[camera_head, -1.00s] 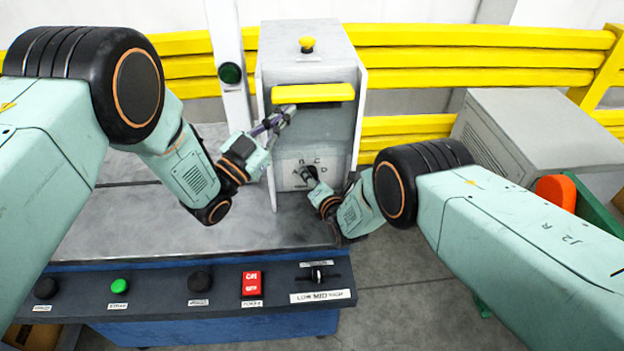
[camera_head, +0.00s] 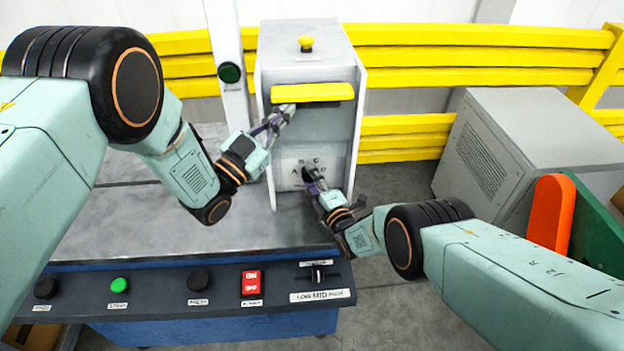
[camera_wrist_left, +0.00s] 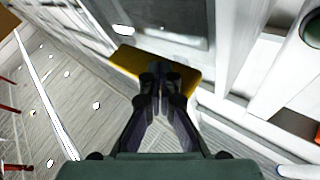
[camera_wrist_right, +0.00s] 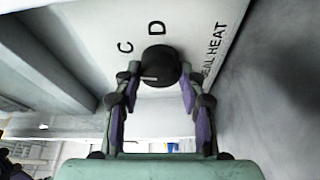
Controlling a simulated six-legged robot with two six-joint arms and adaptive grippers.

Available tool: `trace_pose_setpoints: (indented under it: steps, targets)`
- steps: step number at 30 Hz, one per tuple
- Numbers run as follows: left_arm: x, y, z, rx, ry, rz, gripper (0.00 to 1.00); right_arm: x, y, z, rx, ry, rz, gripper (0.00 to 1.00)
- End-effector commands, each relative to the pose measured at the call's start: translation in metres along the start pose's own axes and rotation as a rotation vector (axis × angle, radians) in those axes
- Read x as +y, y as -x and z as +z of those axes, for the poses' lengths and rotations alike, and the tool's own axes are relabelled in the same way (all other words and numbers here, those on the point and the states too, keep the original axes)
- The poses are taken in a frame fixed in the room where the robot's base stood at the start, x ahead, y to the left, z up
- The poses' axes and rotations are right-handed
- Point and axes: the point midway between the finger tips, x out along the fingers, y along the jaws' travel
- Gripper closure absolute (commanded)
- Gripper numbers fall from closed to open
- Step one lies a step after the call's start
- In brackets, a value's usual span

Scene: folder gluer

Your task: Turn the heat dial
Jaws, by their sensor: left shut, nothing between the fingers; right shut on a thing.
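The heat dial (camera_wrist_right: 160,66) is a round black knob with a pale pointer line, on a white panel lettered C, D and SEAL HEAT in the right wrist view. The pointer line lies toward the left in that view. My right gripper (camera_head: 312,180) is shut on the dial, one finger on each side. In the head view the gripper mostly hides the dial; A, B and C show around it. My left gripper (camera_head: 290,110) is shut and empty, by the yellow bar (camera_head: 313,92) on the machine front. In the left wrist view its closed fingertips overlap the bar (camera_wrist_left: 190,82).
A console with buttons, a red switch (camera_head: 251,283) and a LOW-MID-HIGH slider (camera_head: 318,272) runs along the front. A yellow knob (camera_head: 307,43) tops the machine. Yellow rails (camera_head: 460,62) stand behind. A grey cabinet (camera_head: 490,150) and an orange part (camera_head: 553,215) are at right.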

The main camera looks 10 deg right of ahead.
Motion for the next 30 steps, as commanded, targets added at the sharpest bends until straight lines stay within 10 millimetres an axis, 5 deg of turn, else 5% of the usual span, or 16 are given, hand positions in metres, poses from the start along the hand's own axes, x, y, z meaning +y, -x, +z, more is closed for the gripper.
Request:
trace_pose_setpoints:
  steps: [30]
  targets:
    - [-0.0006,-0.0006,-0.0009,0.003,-0.001,0.0,1.0,-0.0016,0.0006,0.0004,0.006,-0.258,0.093,0.91]
